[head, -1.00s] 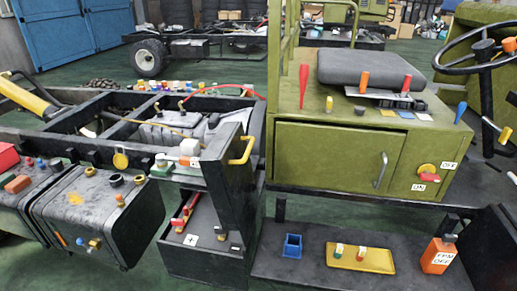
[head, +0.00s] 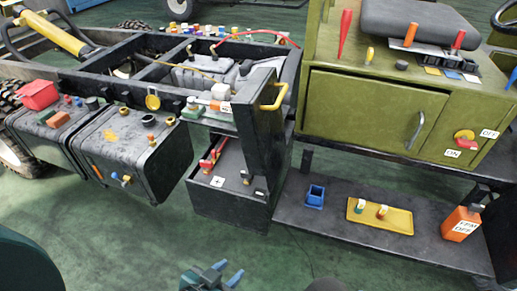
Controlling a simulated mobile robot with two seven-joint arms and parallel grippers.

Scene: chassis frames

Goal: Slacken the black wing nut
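I cannot single out the black wing nut for certain. Small dark fittings show on the open battery box (head: 228,209), whose tray holds red and metal parts, and on the frame ledge above it. A round black knob (head: 402,65) sits on top of the green cabinet. My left gripper (head: 230,272) is low at the bottom edge, in front of and below the battery box. Its two blue fingers are apart with nothing between them, and it touches nothing. My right gripper is not clearly in view.
A black tank (head: 130,150) hangs at the left. The green floor in front is free.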

